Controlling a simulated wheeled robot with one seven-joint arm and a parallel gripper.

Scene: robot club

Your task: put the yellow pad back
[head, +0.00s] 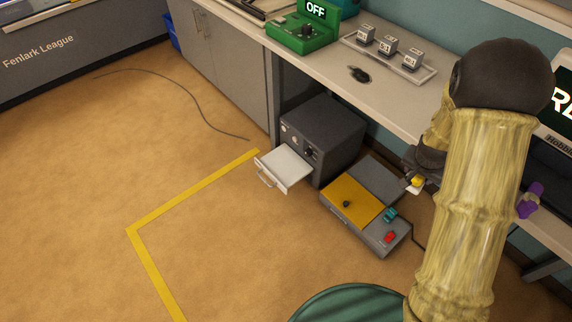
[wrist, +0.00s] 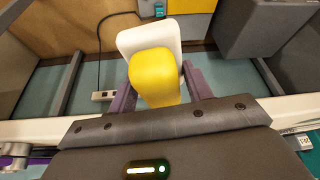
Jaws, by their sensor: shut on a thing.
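The yellow pad (wrist: 154,76) is a rounded yellow block with a white plate (wrist: 128,38) behind it in the wrist view. My gripper (wrist: 158,90) has its two purple fingers on either side of the yellow pad and is shut on it. In the head view the yellow pad (head: 417,181) is small and partly hidden by my arm. It appears over the right side of the floor unit, near the bench edge. The floor unit (head: 340,217) has a yellow panel, a dark knob, and teal and red parts on top.
A dark cabinet (head: 322,135) stands under the bench with its white drawer (head: 285,165) pulled out. The bench (head: 330,65) holds a green box with an OFF sign (head: 303,33) and a tray of several small blocks (head: 388,55). Open floor (head: 220,230) lies left.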

